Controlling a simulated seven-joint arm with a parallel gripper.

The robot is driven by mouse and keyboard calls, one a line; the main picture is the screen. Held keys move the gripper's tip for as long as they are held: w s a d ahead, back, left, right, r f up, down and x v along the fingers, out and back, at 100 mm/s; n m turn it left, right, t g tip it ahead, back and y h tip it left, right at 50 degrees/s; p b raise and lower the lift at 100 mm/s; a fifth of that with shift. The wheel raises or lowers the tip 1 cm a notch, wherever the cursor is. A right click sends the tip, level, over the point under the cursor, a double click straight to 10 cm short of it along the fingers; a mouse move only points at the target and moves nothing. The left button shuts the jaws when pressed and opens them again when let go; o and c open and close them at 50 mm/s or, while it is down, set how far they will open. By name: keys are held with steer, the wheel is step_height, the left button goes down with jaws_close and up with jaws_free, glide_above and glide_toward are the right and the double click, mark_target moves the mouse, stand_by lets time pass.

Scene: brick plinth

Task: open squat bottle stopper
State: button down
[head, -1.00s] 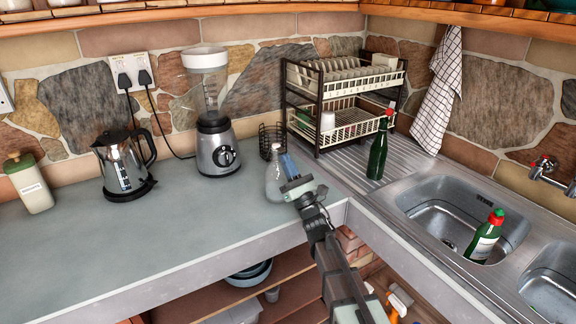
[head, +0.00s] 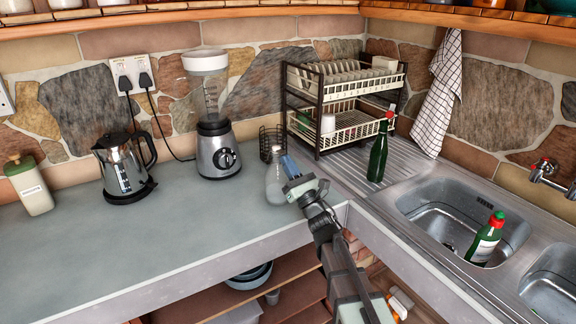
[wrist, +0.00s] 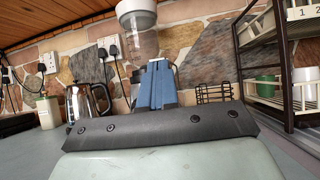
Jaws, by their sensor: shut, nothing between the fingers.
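A squat clear glass bottle (head: 275,186) stands upright on the counter near its inner corner, in front of the wire basket. Its neck is narrow and pale; I cannot make out the stopper apart from it. My gripper (head: 288,159) has blue fingers and is just right of the bottle's neck in the head view. I cannot tell whether it touches the glass. In the wrist view the fingers (wrist: 156,66) are together with nothing between them. The bottle is not discernible in the wrist view.
A black wire basket (head: 271,137) is close behind the bottle. A blender (head: 218,150) and a kettle (head: 122,170) stand to the left. A dish rack (head: 345,110), a green bottle (head: 378,158) and the sink (head: 450,205) are on the right. The front left counter is clear.

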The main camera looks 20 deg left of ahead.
mark_target(282, 151)
steer(key=shift+r+g+h, duration=0.3)
steer(key=shift+g+h, duration=0.1)
steer(key=shift+h, duration=0.1)
steer(key=shift+r, duration=0.35)
steer(key=shift+w+a+r+g+h, duration=0.4)
steer(key=shift+r+g+h, duration=0.35)
steer(key=shift+r, duration=0.35)
steer(key=shift+w+a+r+g+h, duration=0.4)
steer(key=shift+r+g+h, duration=0.2)
steer(key=shift+r+h, duration=0.35)
steer(key=shift+w+a+r+g+h, duration=0.35)
steer(key=shift+r+g+h, duration=0.35)
steer(key=shift+r, duration=0.5)
steer(key=shift+w+a+r, duration=0.5)
steer(key=shift+a+r, duration=0.05)
steer(key=shift+a, duration=0.15)
steer(key=shift+w+a+r, duration=0.3)
steer(key=shift+w+a, duration=0.35)
steer(key=shift+a, duration=0.15)
steer(key=shift+w+a, duration=0.4)
steer(key=shift+a, duration=0.15)
